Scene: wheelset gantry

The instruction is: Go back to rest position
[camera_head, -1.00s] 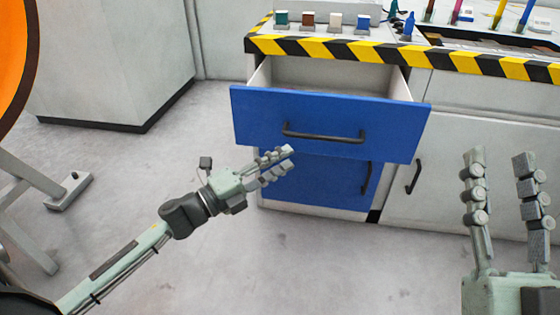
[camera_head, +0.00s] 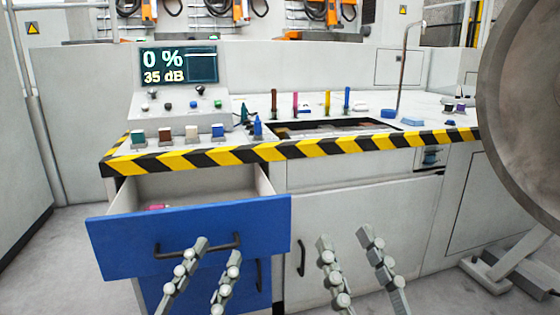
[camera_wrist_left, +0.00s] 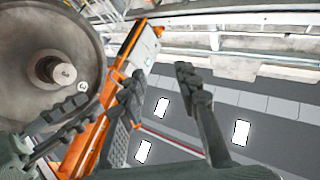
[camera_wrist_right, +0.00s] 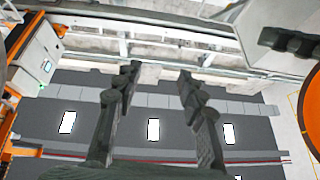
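My left gripper (camera_head: 218,262) shows at the bottom of the head view, fingers pointing up and spread apart, in front of the blue drawer. My right gripper (camera_head: 345,255) is to its right, also upright with its fingers spread, in front of the pale cabinet doors. Nothing is held between either pair of fingers. In the left wrist view the left fingers (camera_wrist_left: 158,90) are apart with the hall behind them. In the right wrist view the right fingers (camera_wrist_right: 158,85) are apart too.
The blue drawer (camera_head: 120,240) is pulled open, with a small pink thing (camera_head: 156,207) inside. The console top has a striped edge (camera_head: 230,155), buttons, a display (camera_head: 178,66) and several coloured upright tools. A large grey wheel (camera_head: 530,110) stands at the right.

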